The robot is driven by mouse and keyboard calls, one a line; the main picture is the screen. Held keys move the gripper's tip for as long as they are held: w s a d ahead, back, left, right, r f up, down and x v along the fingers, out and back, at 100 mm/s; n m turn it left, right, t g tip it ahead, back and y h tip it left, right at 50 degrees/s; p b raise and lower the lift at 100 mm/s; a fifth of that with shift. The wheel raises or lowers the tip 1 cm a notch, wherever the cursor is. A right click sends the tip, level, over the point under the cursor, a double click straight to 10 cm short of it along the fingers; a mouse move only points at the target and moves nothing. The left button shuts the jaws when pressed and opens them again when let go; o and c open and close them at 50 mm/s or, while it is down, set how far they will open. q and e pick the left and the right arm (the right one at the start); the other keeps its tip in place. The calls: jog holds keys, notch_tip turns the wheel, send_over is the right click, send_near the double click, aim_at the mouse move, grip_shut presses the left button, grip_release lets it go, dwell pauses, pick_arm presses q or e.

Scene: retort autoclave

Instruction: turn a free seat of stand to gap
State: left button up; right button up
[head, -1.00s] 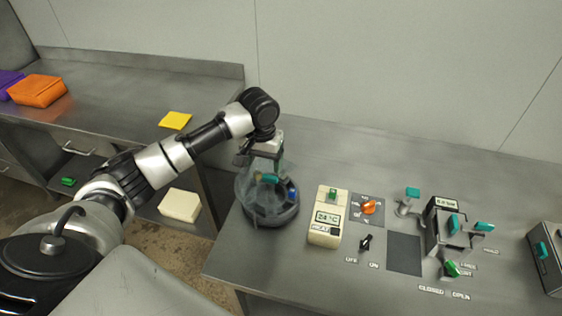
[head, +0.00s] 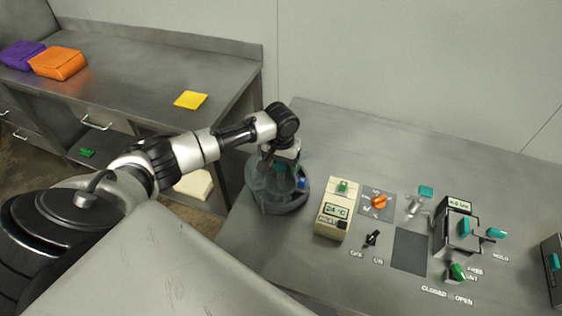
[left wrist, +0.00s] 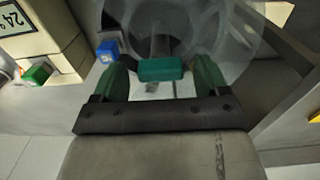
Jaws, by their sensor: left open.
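The stand (head: 277,203) is a round, grey, partly see-through turntable at the left end of the bench. In the left wrist view its clear round body (left wrist: 235,35) fills the top. A teal bar (left wrist: 161,69) shows at its middle and a blue block (left wrist: 107,50) at its edge. My left gripper (head: 280,168) is over the stand, pointing down. In the left wrist view its green fingers (left wrist: 161,78) are open, one on each side of the teal bar; I cannot tell whether they touch it. The seats and the gap are hard to make out. My right gripper is not in view.
Right of the stand are a cream temperature box (head: 332,222), an orange knob (head: 378,201), a black switch (head: 372,238) and a grey device with teal handles (head: 456,235). A side counter (head: 140,75) holds orange, purple and yellow items.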

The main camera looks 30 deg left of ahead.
pick_arm(q)
jog(key=shift+f, duration=0.15)
jog(key=shift+c, duration=0.3)
jog(key=c, duration=1.2)
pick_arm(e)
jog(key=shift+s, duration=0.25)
pick_arm(q)
jog(key=shift+w, duration=0.1)
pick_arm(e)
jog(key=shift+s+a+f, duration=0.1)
